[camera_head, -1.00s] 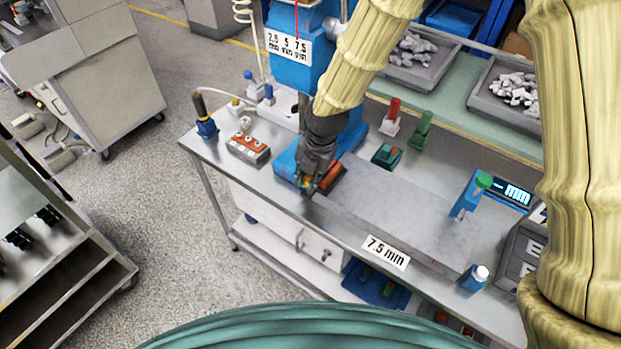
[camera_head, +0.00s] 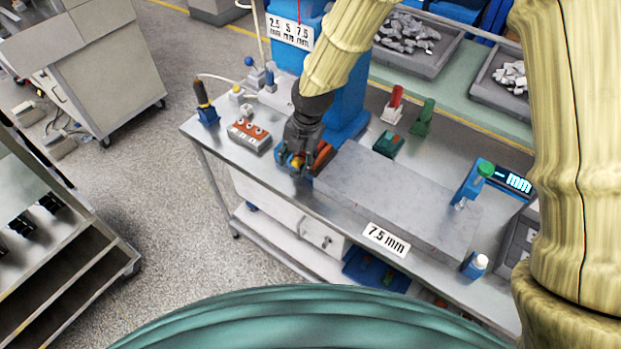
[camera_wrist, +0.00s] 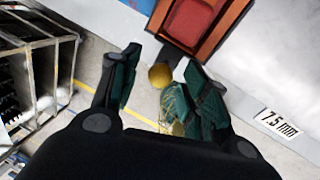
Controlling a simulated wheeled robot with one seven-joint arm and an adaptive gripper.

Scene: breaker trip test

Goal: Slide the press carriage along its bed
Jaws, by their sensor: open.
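The press carriage (camera_head: 322,156) is an orange-red block at the left end of the long grey bed (camera_head: 395,200), close to the blue press column. The wrist view shows the carriage (camera_wrist: 205,22) as an orange frame around a red pad. A yellow round knob (camera_wrist: 160,76) on a dark stem sticks out from its near side. My gripper (camera_head: 297,164) is at this knob, partly hiding it in the head view. In the wrist view my gripper (camera_wrist: 160,88) is open, with one green-padded finger on each side of the knob. I cannot tell whether either finger touches it.
A white "7.5 mm" label (camera_head: 386,239) is on the bed's front side. A control box (camera_head: 249,136) is left of the press. A blue stop with a green knob (camera_head: 473,183) and a lit display (camera_head: 508,180) are at the right. Open floor lies in front of the bench.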

